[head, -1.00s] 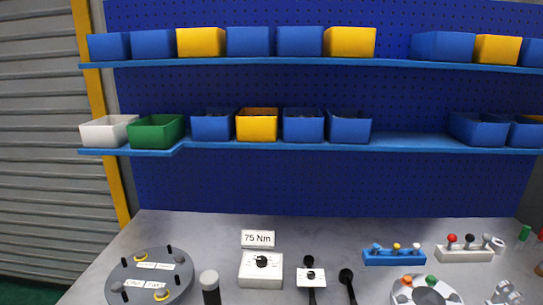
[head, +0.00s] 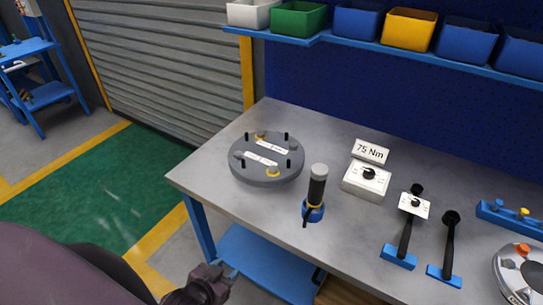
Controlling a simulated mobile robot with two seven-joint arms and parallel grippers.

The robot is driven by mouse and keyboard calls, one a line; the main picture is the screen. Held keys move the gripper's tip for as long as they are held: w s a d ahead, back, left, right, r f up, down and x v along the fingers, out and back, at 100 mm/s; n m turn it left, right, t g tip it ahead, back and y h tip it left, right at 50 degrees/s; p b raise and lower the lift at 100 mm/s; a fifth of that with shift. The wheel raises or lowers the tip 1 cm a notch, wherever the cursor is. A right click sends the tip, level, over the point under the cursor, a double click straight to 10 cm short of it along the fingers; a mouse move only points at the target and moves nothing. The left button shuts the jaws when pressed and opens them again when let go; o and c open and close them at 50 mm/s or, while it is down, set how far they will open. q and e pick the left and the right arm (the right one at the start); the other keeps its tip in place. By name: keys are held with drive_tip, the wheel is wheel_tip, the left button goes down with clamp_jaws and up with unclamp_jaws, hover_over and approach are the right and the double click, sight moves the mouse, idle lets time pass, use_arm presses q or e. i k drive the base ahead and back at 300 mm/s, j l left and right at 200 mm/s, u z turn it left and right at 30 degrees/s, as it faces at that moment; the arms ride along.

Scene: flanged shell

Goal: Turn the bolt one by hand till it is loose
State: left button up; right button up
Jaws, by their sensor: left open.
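A round grey flanged disc (head: 267,181) lies on the left part of the workbench. Several upright black pins, several bolt heads and two white label strips are on its top. One bolt with a yellow ring (head: 273,171) is at its near side, another (head: 262,136) at its far side. The labels are too small to read, so I cannot tell which bolt is bolt one. My left gripper (head: 228,275) is open and empty at the bottom, below and in front of the bench edge, well apart from the disc. My right gripper is not in view.
A black-handled tool stands in a blue holder (head: 314,213) right of the disc. Beyond are a white box with a dial (head: 366,180), a "75 Nm" sign (head: 371,151) and two black-handled tools in blue holders (head: 398,258). The bench's front left corner (head: 190,176) is clear.

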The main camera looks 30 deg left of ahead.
sight(239, 154)
drive_tip(key=u, duration=0.4)
drive_tip(key=l+u, duration=0.15)
drive_tip(key=u, duration=0.7)
drive_tip(key=k, duration=0.05)
